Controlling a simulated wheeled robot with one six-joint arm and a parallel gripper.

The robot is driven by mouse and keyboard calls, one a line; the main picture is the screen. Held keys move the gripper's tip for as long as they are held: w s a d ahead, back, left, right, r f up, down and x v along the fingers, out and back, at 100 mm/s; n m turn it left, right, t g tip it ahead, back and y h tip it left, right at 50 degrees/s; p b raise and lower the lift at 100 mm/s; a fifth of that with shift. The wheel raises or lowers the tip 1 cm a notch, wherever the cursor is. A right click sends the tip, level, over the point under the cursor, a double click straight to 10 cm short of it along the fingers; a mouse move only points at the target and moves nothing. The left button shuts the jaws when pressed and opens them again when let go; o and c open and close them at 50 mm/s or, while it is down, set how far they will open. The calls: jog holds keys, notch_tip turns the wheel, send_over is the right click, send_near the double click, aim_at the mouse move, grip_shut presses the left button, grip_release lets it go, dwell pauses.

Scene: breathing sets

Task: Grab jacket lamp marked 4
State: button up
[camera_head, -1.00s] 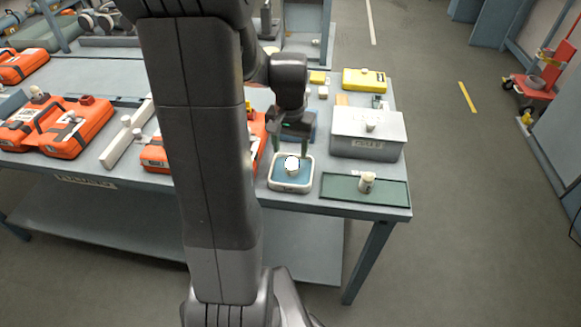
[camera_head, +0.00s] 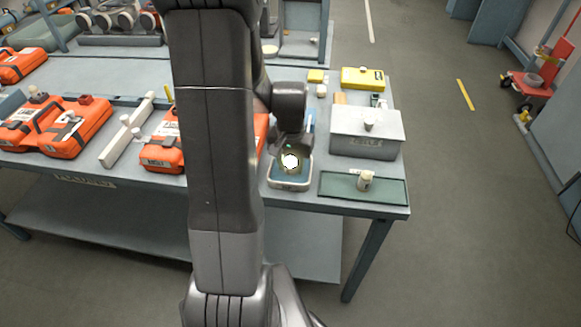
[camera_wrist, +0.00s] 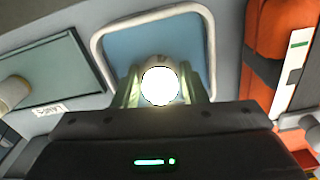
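A small lamp with a bright white glowing top (camera_head: 291,161) stands in a pale-rimmed tray (camera_head: 277,184) with a blue floor. It also shows in the wrist view (camera_wrist: 160,86), between the two greenish fingers of my gripper (camera_wrist: 161,88). Its glare hides any marking. In the head view my gripper (camera_head: 291,150) is down over the tray, at the lamp. One finger is on each side of the lamp. I cannot tell whether they touch it. Another small pale lamp-like piece (camera_head: 366,181) stands on a green mat (camera_head: 335,186) to the right, also without a readable number.
A grey lidded box (camera_head: 365,143) stands behind the mat. Orange cases (camera_head: 160,152) lie left of the tray, one close beside it. A white bar (camera_head: 125,133) and a yellow case (camera_head: 363,78) are on the same table. The table's front edge is close.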

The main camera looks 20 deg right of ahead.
jog(key=c, duration=0.6)
